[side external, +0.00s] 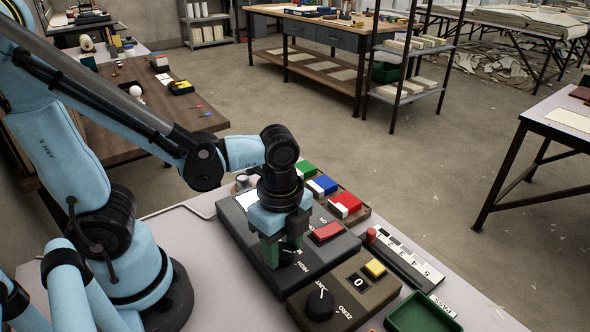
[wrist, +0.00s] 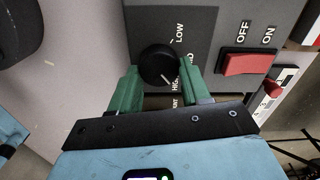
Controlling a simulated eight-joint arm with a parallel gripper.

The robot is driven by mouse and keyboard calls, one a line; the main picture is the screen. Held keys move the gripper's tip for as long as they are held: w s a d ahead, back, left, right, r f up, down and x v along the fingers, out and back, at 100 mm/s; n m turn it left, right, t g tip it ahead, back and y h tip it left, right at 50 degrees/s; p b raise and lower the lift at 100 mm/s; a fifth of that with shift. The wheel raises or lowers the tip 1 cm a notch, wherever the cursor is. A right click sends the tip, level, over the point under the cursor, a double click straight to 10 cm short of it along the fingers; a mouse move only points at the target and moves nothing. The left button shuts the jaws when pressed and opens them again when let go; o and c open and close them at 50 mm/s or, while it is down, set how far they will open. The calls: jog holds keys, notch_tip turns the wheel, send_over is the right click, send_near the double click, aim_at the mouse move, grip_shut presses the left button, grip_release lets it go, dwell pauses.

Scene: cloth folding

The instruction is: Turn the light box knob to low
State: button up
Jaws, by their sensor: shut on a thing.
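The light box (side external: 330,252) is a dark grey box on the table, below my gripper (side external: 281,252). In the wrist view its face (wrist: 205,20) shows a round black knob (wrist: 158,66) beside the printed words LOW and HIGH. A white mark on the knob points to the lower right, toward HIGH. My gripper (wrist: 161,76) is shut on the knob, with one green finger on each side of it. In the side view the fingers hide the knob. A red OFF/ON rocker switch (wrist: 248,63) sits to the right of the knob; it also shows in the side view (side external: 325,232).
A second box with a black knob (side external: 321,304) and a yellow button (side external: 375,268) stands close in front. A numbered strip with a red peg (side external: 371,235), a green tray (side external: 420,314) and coloured blocks (side external: 345,203) lie nearby. The left tabletop (side external: 200,235) is mostly clear.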

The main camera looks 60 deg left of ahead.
jog(key=n, duration=1)
jog(key=shift+w+a+n, duration=0.1)
jog(key=shift+w+n, duration=0.05)
jog(key=shift+n, duration=0.25)
jog(key=n, duration=0.6)
jog(key=shift+a+n, duration=0.1)
jog(key=shift+n, duration=0.2)
jog(key=n, duration=0.4)
jog(key=shift+a+n, duration=0.1)
jog(key=shift+n, duration=0.6)
jog(key=o, duration=1.1)
